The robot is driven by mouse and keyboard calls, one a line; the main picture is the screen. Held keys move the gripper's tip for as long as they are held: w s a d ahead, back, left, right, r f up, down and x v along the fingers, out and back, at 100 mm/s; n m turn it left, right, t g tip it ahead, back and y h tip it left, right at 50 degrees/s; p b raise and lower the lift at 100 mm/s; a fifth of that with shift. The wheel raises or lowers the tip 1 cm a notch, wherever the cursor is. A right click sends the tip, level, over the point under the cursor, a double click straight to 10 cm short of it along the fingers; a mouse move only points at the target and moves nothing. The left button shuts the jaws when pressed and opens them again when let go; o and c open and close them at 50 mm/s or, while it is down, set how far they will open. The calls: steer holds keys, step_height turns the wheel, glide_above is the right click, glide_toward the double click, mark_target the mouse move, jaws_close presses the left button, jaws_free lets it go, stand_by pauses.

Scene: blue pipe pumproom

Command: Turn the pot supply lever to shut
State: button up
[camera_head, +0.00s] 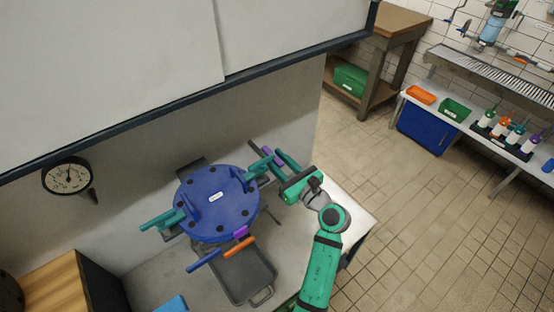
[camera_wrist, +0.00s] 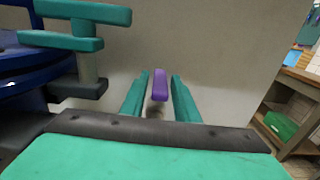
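A round dark blue pot lid (camera_head: 215,200) with bolts sits on the bench, with teal, orange and blue handles around it. My gripper (camera_head: 276,158) is at its right side, fingers pointing toward the wall. In the wrist view my gripper (camera_wrist: 158,77) is open. A purple handle end (camera_wrist: 160,85) stands between its two teal fingers, with a gap on each side. Teal bars (camera_wrist: 62,42) of a pot fitting are to the left of the fingers. Which handle is the pot supply lever is not marked legibly, and the purple handle's base is hidden.
A teal handle (camera_head: 160,220) juts out left of the pot. An orange handle (camera_head: 238,247) and a blue handle (camera_head: 204,261) are at its front, above a grey tray (camera_head: 247,278). A pressure gauge (camera_head: 68,177) is on the wall. Tiled floor at right is clear.

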jaws_close()
steer(key=shift+f, duration=0.1)
steer(key=shift+s+a+m+t+h, duration=0.1)
steer(key=shift+a+m+t+h, duration=0.1)
steer(key=shift+m+t+h, duration=0.7)
steer(key=shift+m+h, duration=0.6)
steer(key=shift+h, duration=0.6)
steer(key=shift+o, duration=1.8)
jaws_free()
